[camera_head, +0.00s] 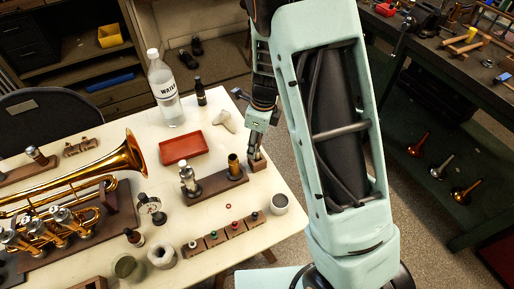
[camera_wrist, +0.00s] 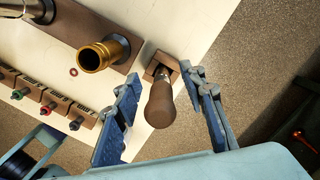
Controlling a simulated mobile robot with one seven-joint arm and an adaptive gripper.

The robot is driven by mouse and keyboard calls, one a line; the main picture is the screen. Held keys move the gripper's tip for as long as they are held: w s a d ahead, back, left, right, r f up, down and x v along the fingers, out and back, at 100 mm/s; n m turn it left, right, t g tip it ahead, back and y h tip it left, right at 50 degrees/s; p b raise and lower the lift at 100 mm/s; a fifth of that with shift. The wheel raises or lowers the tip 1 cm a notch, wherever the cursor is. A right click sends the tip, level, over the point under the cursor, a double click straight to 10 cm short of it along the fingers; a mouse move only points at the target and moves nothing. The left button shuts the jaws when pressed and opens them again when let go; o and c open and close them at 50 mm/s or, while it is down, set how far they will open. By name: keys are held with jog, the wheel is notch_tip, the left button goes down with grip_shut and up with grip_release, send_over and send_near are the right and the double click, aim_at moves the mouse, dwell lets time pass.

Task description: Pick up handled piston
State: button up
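In the wrist view, a brown wooden handle with a short metal neck (camera_wrist: 160,104) stands on a small square wooden block at the table's edge. It appears to be the handled piston. My gripper (camera_wrist: 161,82) is open, with one blue finger on each side of the handle and gaps showing between. In the head view, my gripper (camera_head: 257,146) points down over the small wooden block (camera_head: 257,165) at the table's right edge. There the handle is mostly hidden by the fingers.
Left of the block, a wooden rack (camera_head: 215,187) holds a brass cylinder (camera_head: 233,168) and a silver valve part (camera_head: 188,180). A grey cup (camera_head: 279,203) stands near the front right edge. A red tray (camera_head: 183,147) and a water bottle (camera_head: 165,90) are farther back.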

jog(key=shift+f, duration=0.15)
grip_shut()
dwell(0.4)
jog(key=shift+r, duration=0.65)
jog(key=s+d+r+p, duration=0.1)
jog(key=s+d+r, duration=0.1)
jog(key=s+r, duration=0.9)
jog(key=s, duration=0.3)
jog(key=shift+r+p, duration=0.35)
jog(key=shift+p, duration=0.05)
jog(key=shift+w+f, duration=0.1)
